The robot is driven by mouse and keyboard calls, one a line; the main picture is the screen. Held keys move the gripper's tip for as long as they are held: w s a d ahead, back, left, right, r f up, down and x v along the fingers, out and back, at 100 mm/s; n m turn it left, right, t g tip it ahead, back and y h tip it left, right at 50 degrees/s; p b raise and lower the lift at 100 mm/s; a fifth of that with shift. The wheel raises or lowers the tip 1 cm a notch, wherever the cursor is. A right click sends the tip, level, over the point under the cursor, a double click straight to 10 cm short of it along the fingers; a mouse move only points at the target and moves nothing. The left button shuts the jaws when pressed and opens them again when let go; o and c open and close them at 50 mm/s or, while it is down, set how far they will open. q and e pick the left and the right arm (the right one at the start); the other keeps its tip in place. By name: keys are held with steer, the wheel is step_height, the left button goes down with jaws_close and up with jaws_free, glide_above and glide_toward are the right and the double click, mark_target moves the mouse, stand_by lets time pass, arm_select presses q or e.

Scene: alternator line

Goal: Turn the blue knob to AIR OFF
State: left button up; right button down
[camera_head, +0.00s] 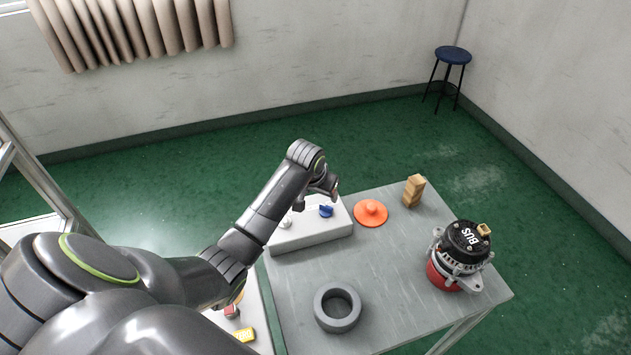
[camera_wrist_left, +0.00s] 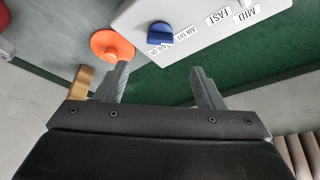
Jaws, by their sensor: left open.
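The blue knob (camera_head: 326,211) is on top of a pale control box (camera_head: 312,235) at the table's back left. In the left wrist view, the knob (camera_wrist_left: 160,34) is beside small AIR labels (camera_wrist_left: 178,36), whose full wording and the knob's exact setting I cannot read surely. The labels FAST and MID are farther along the box. My left gripper (camera_head: 331,188) is above the box close to the knob. In the wrist view its two fingers (camera_wrist_left: 158,72) are apart and empty, with the knob beyond the gap between the tips. My right gripper is not in view.
An orange disc with a raised centre (camera_head: 370,212) and a wooden block stack (camera_head: 413,190) are right of the box. A red and black alternator (camera_head: 459,255) stands at the table's right, a dark ring (camera_head: 338,306) at the front. The table's middle (camera_head: 400,270) is clear.

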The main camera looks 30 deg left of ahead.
arm_select(q)
steer(key=v, duration=0.7)
steer(key=shift+b, duration=0.4)
